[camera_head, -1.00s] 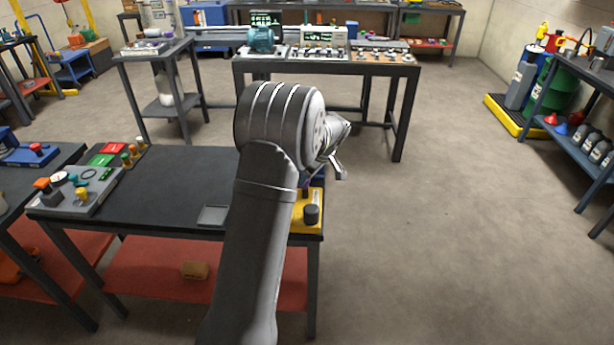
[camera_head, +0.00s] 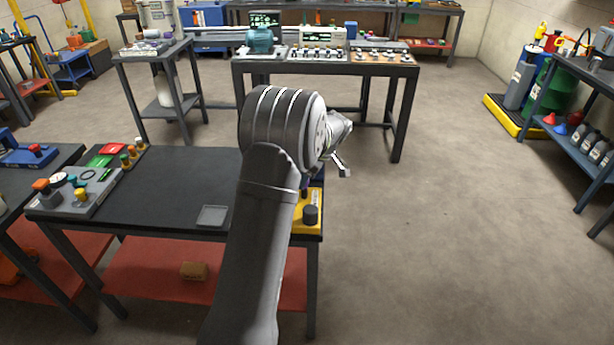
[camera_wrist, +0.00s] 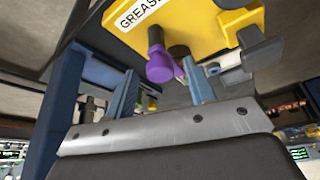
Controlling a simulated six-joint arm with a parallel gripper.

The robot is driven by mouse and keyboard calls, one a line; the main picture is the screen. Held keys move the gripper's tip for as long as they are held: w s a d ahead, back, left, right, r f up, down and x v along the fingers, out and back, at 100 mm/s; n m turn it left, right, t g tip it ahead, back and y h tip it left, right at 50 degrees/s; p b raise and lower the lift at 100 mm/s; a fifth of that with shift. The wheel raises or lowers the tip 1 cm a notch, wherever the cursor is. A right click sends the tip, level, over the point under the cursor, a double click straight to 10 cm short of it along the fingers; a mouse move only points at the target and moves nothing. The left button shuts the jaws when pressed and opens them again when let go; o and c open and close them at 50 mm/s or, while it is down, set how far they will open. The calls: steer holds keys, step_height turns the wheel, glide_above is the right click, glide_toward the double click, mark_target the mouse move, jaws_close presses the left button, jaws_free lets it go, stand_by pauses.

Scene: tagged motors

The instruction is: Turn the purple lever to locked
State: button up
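The purple lever (camera_wrist: 157,60) shows in the wrist view as a short rounded handle sticking out from a yellow box (camera_wrist: 185,22) with a label that begins "GREAS". In the head view the yellow box (camera_head: 302,226) stands at the right end of the black table, partly behind my arm, and the lever is mostly hidden. My gripper (camera_wrist: 159,67) is open, with one finger on each side of the lever in the wrist picture. I see no clear contact, and cannot tell whether the lever is deep between the fingers.
A black knob (camera_head: 311,214) stands on the yellow box. A small grey tray (camera_head: 212,215) lies on the black table (camera_head: 180,185). A grey control panel (camera_head: 85,192) with coloured knobs is at the table's left.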

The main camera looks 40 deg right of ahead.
steer(key=v, duration=1.7)
steer(key=shift+s+r, duration=0.15)
steer(key=x, duration=1.7)
steer(key=shift+w, duration=0.2)
